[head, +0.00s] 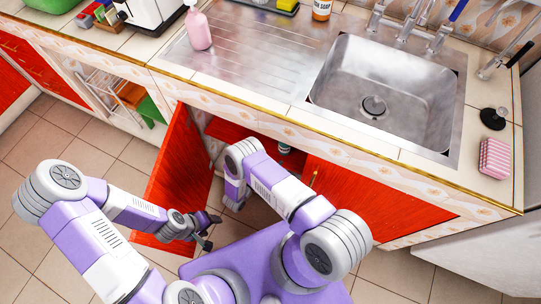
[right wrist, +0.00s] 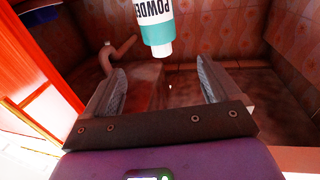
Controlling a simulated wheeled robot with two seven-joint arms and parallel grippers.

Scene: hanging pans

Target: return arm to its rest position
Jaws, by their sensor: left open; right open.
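My left gripper (head: 210,231) is open and empty, low beside the open red cabinet door (head: 180,175). My right arm bends down at the opening of the cabinet under the sink, and its gripper is hard to make out in the head view. In the right wrist view my right gripper (right wrist: 160,92) is open, with nothing between its fingers. A white and teal powder bottle (right wrist: 155,28) is beyond the fingertips, apart from them. Only a small part of this bottle (head: 284,148) shows in the head view.
The counter with the metal sink (head: 385,85) is above the cabinet. A closed red door (head: 375,200) is to the right of the opening. A pipe (right wrist: 112,55) is inside the cabinet. A pink soap bottle (head: 197,27) and a pink sponge (head: 495,157) are on the counter. Tiled floor is clear at left.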

